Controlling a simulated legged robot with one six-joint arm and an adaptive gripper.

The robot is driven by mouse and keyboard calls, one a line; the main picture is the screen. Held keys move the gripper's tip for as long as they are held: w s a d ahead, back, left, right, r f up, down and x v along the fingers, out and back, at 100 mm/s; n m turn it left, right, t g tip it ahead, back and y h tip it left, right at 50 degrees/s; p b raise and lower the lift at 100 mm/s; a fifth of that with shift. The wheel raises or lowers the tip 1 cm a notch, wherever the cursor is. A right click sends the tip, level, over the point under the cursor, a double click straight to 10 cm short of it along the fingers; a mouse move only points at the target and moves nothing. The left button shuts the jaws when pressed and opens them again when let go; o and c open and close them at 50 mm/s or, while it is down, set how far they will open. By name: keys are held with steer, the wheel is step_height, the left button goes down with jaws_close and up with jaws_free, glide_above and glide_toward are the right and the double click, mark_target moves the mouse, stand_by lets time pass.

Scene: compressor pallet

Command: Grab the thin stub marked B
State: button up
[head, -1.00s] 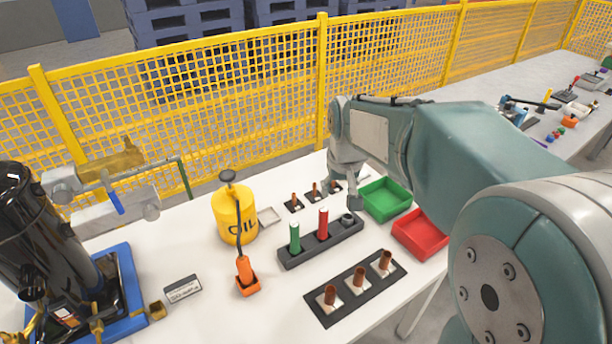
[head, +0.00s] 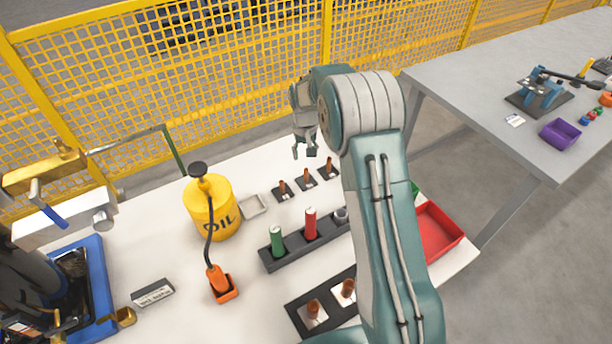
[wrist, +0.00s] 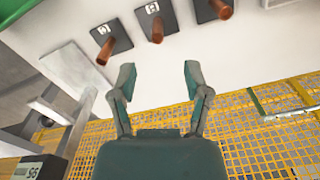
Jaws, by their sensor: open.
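Three thin copper stubs stand upright on small black plates in a row at the back of the white table: left (head: 282,187), middle (head: 306,174) and right (head: 328,163). All three also show at the top of the wrist view: one at left (wrist: 104,52), one in the middle (wrist: 157,30) and one at right (wrist: 223,10). Their plates carry small white labels whose letters I cannot read surely, so I cannot confirm which is B. My gripper (head: 304,152) is open and empty, above and behind the row. Its spread fingers (wrist: 160,76) are apart from every stub.
Thicker copper stubs (head: 314,308) stand in a black holder (head: 296,306) in front, partly behind my arm. A rack (head: 268,261) holds green and red cylinders. A yellow oil can (head: 210,208) stands left, a red tray (head: 432,230) right. A yellow fence (head: 240,90) runs behind.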

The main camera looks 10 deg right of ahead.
mark_target(307, 169)
steer(key=f, duration=0.8)
steer(key=shift+w+d, duration=0.25)
steer(key=shift+d, duration=0.05)
steer(key=shift+a+f, duration=0.15)
steer(key=shift+f, duration=0.35)
steer(key=shift+a, duration=0.15)
jaws_close()
